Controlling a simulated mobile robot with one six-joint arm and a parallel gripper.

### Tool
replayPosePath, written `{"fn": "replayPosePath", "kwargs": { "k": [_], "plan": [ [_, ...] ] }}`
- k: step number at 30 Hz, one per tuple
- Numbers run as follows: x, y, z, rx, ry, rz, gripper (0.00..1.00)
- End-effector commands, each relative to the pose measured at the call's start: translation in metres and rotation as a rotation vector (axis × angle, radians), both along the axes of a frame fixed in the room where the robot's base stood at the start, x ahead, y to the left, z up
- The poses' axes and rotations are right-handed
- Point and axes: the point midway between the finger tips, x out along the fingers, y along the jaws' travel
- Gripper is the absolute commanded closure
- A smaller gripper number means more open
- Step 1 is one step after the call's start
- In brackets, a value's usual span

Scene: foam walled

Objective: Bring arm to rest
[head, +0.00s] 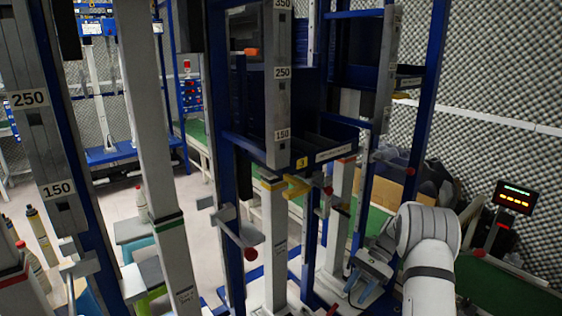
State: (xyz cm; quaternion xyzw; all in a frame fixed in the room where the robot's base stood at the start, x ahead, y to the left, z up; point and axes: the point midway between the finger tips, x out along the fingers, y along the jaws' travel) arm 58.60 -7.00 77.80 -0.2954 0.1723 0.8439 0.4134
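My arm, white and grey with a dark band, rises from the bottom edge at the lower right and bends over to the left. My gripper (364,282) is at its left end, small and grey-blue, pointing down and left. It is in front of the blue frame posts.
A blue rack (330,125) with dark bins stands in the middle, close behind my gripper. Grey posts (158,180) with number labels fill the left. Bottles (40,235) stand at the lower left. A lit display (514,197) is at right above a green surface (500,290).

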Motion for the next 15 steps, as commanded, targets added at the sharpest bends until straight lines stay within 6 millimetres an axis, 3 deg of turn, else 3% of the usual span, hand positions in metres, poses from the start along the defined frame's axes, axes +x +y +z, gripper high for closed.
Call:
{"fn": "replayPosePath", "kwargs": {
  "k": [1,6,15],
  "plan": [
    [-0.004,0.005,0.021,-0.018,-0.036,0.022,0.61],
    [-0.027,0.021,0.080,-0.088,-0.172,0.117,0.61],
    [-0.089,0.047,0.168,-0.208,-0.426,0.312,0.61]
  ]
}}
